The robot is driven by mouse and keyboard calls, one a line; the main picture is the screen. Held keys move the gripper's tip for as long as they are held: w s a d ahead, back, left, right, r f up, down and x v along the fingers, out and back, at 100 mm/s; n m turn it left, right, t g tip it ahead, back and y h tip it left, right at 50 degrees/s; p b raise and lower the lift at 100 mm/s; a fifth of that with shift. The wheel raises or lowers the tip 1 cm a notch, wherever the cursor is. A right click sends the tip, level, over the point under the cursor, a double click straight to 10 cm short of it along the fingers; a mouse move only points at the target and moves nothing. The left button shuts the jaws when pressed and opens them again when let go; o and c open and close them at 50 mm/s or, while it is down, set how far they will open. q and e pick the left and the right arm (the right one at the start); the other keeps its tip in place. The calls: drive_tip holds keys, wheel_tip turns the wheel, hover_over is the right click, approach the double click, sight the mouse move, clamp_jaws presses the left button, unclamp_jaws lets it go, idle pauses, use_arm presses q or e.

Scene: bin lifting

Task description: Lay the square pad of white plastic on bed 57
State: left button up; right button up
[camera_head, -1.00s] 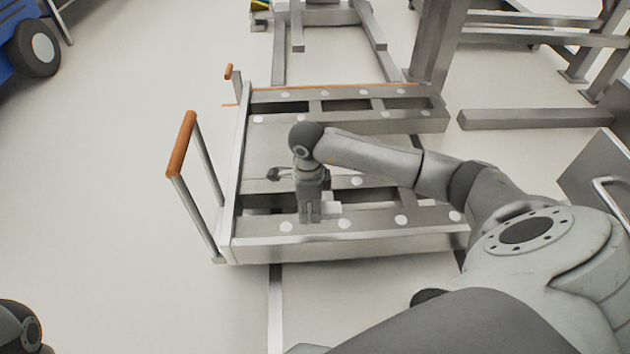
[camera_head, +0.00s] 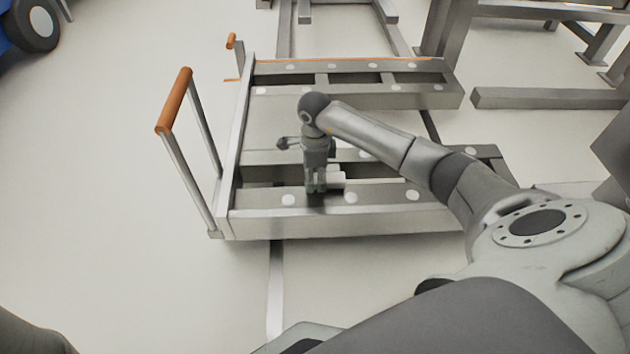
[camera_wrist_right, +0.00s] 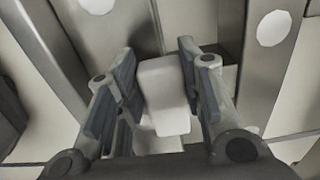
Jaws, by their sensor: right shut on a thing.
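My right gripper (camera_head: 316,187) points down at the near rail of a grey metal frame (camera_head: 330,222) with an orange-topped handle. It is shut on a white plastic pad (camera_wrist_right: 164,88), which shows between the fingers (camera_wrist_right: 157,88) in the right wrist view. In the head view, part of the white pad (camera_head: 337,179) shows just right of the fingers. I cannot tell whether it touches the rail. White round discs sit along the rails, one (camera_head: 289,200) left of the gripper and one (camera_head: 351,198) right of it. No number 57 is legible. My left gripper is out of view.
The orange handle (camera_head: 174,100) stands up at the frame's left end. The frame has open gaps between its rails. A loose grey beam (camera_head: 550,98) lies to the right. A blue wheeled thing (camera_head: 34,24) is at the top left. The floor on the left is clear.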

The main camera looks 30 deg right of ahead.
drive_tip(key=shift+f, duration=0.45)
drive_tip(key=shift+r, duration=0.1)
drive_tip(key=shift+f, duration=0.2)
drive_tip(key=o, duration=1)
drive_tip(key=shift+o, duration=0.2)
drive_tip(key=shift+r, duration=0.1)
